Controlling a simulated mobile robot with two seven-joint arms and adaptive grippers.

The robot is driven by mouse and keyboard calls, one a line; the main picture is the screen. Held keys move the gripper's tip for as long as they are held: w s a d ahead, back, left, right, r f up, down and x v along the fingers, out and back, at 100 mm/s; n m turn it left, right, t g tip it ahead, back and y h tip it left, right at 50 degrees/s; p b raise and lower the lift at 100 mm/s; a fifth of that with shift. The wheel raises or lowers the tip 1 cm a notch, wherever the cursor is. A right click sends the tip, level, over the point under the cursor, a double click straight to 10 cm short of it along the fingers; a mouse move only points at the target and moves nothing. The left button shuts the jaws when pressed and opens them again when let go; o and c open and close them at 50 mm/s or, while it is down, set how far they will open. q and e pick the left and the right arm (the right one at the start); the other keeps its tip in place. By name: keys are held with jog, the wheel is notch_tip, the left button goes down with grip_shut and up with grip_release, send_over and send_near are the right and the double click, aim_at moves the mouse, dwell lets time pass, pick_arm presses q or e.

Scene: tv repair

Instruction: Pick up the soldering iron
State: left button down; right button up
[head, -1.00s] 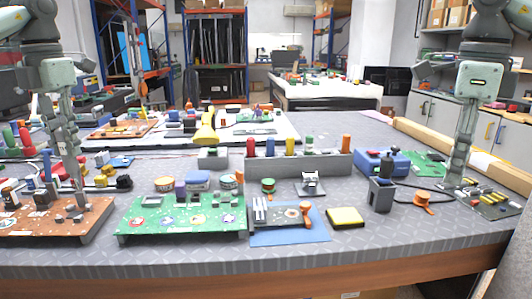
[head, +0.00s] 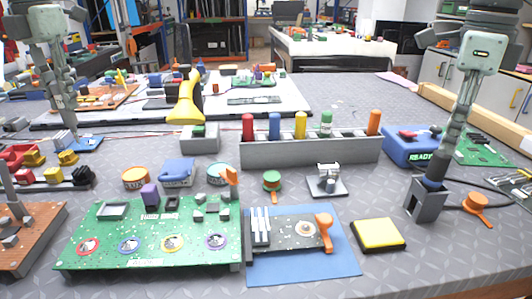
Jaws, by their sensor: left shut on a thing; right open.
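The soldering iron (head: 432,183) stands in a dark grey holder (head: 425,205) at the right of the table. Only a little dark and blue of it shows, just above the holder. My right gripper (head: 434,174) points down at the iron's top and is open. It overlaps the iron in the picture, and I cannot tell whether the fingers touch it. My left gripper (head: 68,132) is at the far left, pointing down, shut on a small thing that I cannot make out.
The blue READY station (head: 412,150) is behind the holder. An orange item (head: 477,202) is to the right, a yellow-topped pad (head: 378,235) to the left. A grey rack (head: 310,150) holds coloured tools. A green board (head: 150,250) and blue mat (head: 345,262) lie in front.

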aim_at(437, 166)
pick_arm(q)
notch_tip(437, 166, down, 3)
jog(key=shift+w+f+b, duration=0.1)
jog(key=shift+w+b, duration=0.05)
jog(key=shift+b, duration=1)
pick_arm(e)
jog(key=f, duration=0.7)
jog(key=shift+w+f, duration=0.35)
jog(key=shift+c, duration=0.2)
